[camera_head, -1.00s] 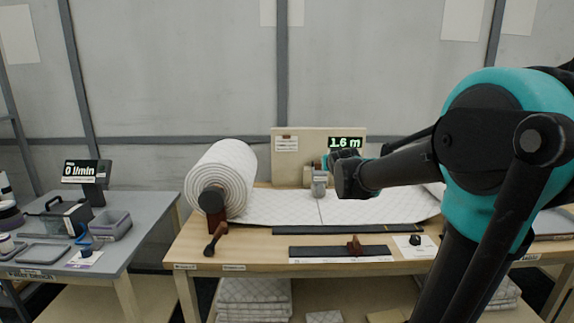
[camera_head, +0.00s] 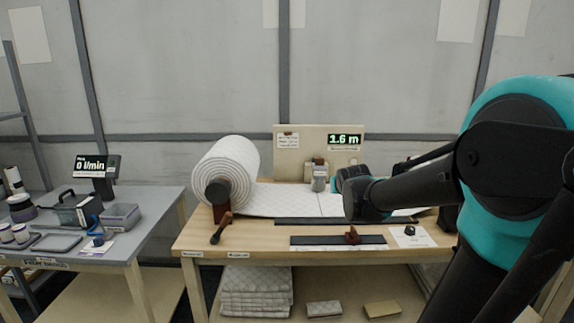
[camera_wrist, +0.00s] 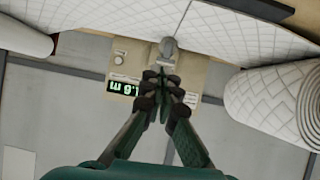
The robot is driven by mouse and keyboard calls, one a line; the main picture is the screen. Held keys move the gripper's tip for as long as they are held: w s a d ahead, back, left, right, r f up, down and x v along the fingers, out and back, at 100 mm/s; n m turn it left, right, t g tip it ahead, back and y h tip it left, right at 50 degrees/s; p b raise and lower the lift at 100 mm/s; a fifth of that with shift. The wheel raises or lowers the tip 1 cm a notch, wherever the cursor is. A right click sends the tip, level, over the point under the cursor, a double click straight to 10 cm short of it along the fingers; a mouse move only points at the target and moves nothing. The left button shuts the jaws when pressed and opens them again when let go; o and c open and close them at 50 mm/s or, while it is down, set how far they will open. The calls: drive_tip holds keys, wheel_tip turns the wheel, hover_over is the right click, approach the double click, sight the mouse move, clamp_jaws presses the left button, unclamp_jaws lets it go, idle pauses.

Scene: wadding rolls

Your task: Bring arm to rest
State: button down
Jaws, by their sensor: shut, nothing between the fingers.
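My arm reaches in from the right in the head view, with its dark forearm over the right part of the wooden bench (camera_head: 250,240). My gripper (camera_wrist: 163,78) shows in the wrist view with its fingers together and nothing between them. In the head view the fingers are hidden behind the forearm. Beyond the fingertips in the wrist view are the beige board with its green display (camera_wrist: 123,88) and a small grey device (camera_wrist: 168,47). The gripper appears apart from them.
A quilted wadding roll (camera_head: 227,170) stands at the bench's left, its sheet (camera_head: 285,200) spread rightward. A dark rail with a brown slider (camera_head: 352,236) lies in front. A grey side table (camera_head: 150,215) holds a meter (camera_head: 95,166) and trays. Folded wadding (camera_head: 255,290) lies on the shelf below.

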drive_tip(key=s+f+g, duration=0.4)
drive_tip(key=s+f, duration=0.6)
drive_tip(key=s, duration=0.4)
drive_tip(key=s+d+f+g, duration=0.1)
drive_tip(key=s+f+g, duration=0.2)
drive_tip(key=s+f, duration=0.8)
drive_tip(key=s, duration=0.3)
drive_tip(key=shift+s+d+f+g+y, duration=0.15)
drive_tip(key=shift+s+d+g+y, duration=0.15)
drive_tip(key=shift+s+g, duration=0.1)
